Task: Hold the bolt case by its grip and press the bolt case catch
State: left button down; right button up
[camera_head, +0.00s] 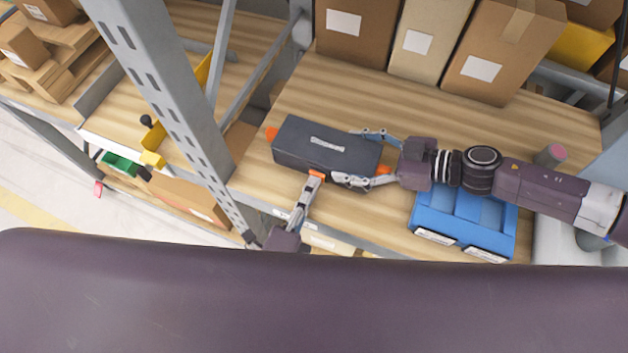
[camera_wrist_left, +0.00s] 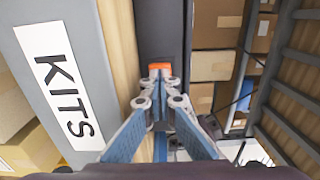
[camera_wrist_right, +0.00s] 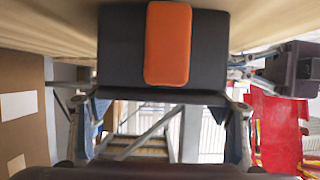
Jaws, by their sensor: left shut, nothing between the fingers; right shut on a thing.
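The bolt case (camera_head: 300,150), dark with a pale label strip on top, lies on the wooden shelf. Orange pieces show at its left and right ends. A small orange catch (camera_head: 317,174) sits on its front side. My right gripper (camera_head: 348,155) is shut on the case's right end, one finger along each long side. The right wrist view shows the orange end piece (camera_wrist_right: 167,45) between the fingers. My left gripper (camera_head: 314,181) is shut and empty, its tips at the catch. In the left wrist view the catch (camera_wrist_left: 159,67) is just beyond the tips; contact is unclear.
A blue bin (camera_head: 465,225) stands at the shelf's front right. Cardboard boxes (camera_head: 500,50) line the back. A grey upright post (camera_head: 165,90) stands left of the case. The shelf (camera_head: 430,95) is bare between case and boxes.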

pick_arm(q)
jog(key=v, duration=1.2)
jog(key=shift+s, duration=0.35)
pick_arm(e)
jog(key=shift+d, duration=0.1)
pick_arm(q)
jog(key=shift+a, duration=0.1)
pick_arm(e)
jog(key=shift+w, duration=0.1)
jog(key=o, duration=1.6)
jog(key=v, duration=1.2)
